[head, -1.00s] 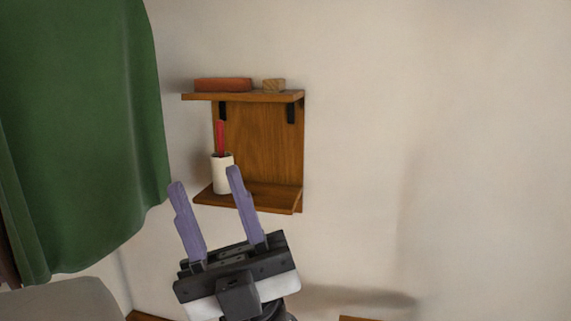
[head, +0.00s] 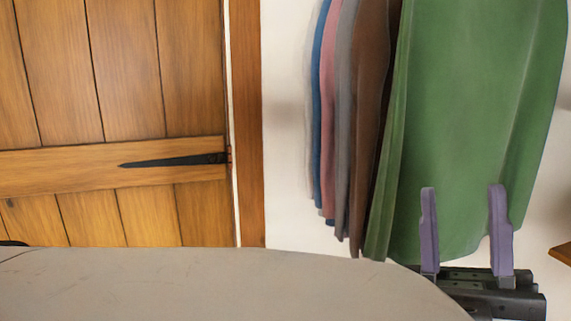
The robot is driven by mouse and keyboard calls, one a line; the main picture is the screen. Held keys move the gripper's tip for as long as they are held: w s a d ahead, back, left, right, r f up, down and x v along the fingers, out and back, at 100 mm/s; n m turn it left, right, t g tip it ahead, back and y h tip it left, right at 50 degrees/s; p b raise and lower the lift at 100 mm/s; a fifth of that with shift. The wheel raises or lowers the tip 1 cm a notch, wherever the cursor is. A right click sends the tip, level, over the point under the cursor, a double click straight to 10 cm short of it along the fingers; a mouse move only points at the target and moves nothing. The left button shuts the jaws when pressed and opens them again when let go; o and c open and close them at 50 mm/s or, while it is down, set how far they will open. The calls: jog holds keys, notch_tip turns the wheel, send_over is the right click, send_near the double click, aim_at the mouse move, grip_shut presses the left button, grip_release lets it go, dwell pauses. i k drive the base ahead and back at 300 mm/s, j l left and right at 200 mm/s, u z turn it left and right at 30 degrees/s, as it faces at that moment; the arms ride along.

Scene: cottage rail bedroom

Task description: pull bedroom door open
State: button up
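The wooden plank door (head: 128,75) fills the left of the head view. A black strap hinge (head: 175,160) lies on its cross rail, beside the wooden door frame (head: 249,120). The door appears shut in its frame. Its handle is not in view. My gripper (head: 459,190) is at the lower right, in front of the green garment, with its two purple fingers spread apart and nothing between them. It is well to the right of the door.
A row of hanging clothes, with a green garment (head: 480,100) foremost and a brown one (head: 372,110) beside it, hangs right of the door frame. A wooden shelf edge (head: 563,256) shows at far right. A grey rounded surface across the bottom hides the lower door.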

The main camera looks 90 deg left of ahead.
aim_at(113, 130)
jog(key=u, duration=3.85)
jog(key=i+u, duration=0.35)
jog(key=i+l+u, duration=0.1)
jog(key=i+u, duration=0.25)
